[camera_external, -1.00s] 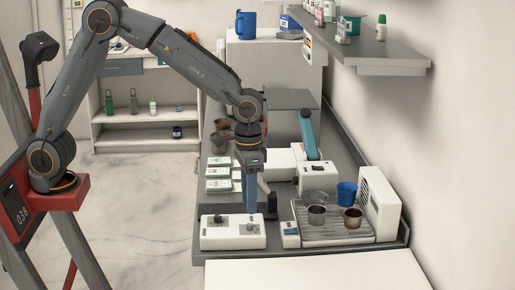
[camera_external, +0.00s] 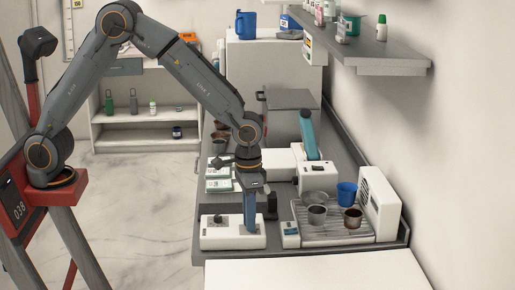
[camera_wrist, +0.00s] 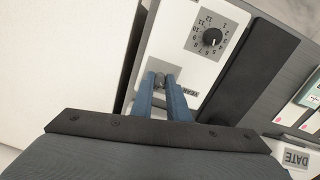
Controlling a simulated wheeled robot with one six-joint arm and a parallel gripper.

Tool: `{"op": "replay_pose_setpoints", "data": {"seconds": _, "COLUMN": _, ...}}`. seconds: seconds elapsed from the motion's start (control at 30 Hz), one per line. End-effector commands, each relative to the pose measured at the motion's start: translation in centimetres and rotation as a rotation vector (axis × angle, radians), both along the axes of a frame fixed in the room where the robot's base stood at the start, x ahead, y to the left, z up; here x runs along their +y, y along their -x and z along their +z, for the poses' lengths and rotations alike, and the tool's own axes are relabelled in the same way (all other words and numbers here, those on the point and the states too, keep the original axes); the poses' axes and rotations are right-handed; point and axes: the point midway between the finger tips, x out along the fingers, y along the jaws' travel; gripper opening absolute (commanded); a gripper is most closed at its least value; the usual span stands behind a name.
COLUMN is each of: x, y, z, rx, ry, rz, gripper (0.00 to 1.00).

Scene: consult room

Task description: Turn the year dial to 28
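A white box (camera_external: 218,241) stands at the near end of the counter. In the wrist view its top face (camera_wrist: 185,50) carries a black dial with a white pointer (camera_wrist: 212,37), ringed by numbers up to 12. A YEAR label (camera_wrist: 190,93), upside down, lies beside my fingers. My gripper (camera_wrist: 162,81) points down over the box, with its two blue fingers on either side of a small grey knob (camera_wrist: 159,78) near that label. The fingers hide most of this knob and any scale around it. I cannot tell whether they press on it. In the external view my gripper (camera_external: 250,230) reaches the box's right part.
A tray machine (camera_external: 330,238) with cups stands right of the box, with a small white unit (camera_external: 290,235) between. A black bar (camera_wrist: 235,70) runs beside the box. Bare white surface (camera_external: 315,272) lies in front.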

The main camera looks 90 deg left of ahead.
Motion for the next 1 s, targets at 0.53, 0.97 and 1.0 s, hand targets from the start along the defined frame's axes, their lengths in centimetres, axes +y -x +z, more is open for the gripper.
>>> {"op": "replay_pose_setpoints", "data": {"seconds": 0.53, "x": 0.01, "y": -0.07, "z": 0.09, "rx": -0.001, "ry": 0.000, "rz": -0.168, "gripper": 0.00}}
{"op": "replay_pose_setpoints", "data": {"seconds": 0.97, "x": -0.01, "y": -0.15, "z": 0.14, "rx": 0.000, "ry": 0.000, "rz": -0.525, "gripper": 0.00}}
{"op": "replay_pose_setpoints", "data": {"seconds": 1.0, "x": -0.01, "y": -0.17, "z": 0.15, "rx": -0.001, "ry": 0.000, "rz": -0.555, "gripper": 0.00}}
